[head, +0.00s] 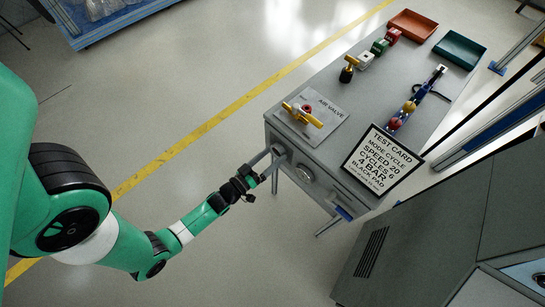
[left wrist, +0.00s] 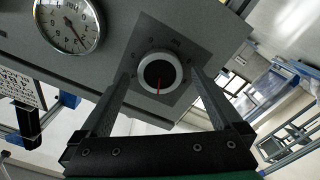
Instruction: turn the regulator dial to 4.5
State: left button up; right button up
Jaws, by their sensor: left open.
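The regulator dial (left wrist: 160,72) is a round black knob with a pale rim and a red pointer line, on a grey square plate on the bench's front face. In the left wrist view the red line points down; the scale numbers are too small to read. My left gripper (left wrist: 163,80) is open, its two fingers on either side of the dial, apart from it as far as I can see. In the head view the left gripper (head: 271,162) is at the bench's front left corner and largely hides the dial. My right gripper is not in view.
A round gauge (left wrist: 68,25) is beside the dial. On the bench (head: 340,95) are an air valve with a yellow handle (head: 304,115), a test card (head: 382,160) reading "4 BAR", coloured fittings, a red tray (head: 412,25) and a green tray (head: 459,49). A grey cabinet (head: 440,235) stands right.

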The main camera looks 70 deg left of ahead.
pick_arm(q)
jog(key=shift+w+a, duration=0.1)
jog(key=shift+w, duration=0.25)
jog(key=c, duration=1.3)
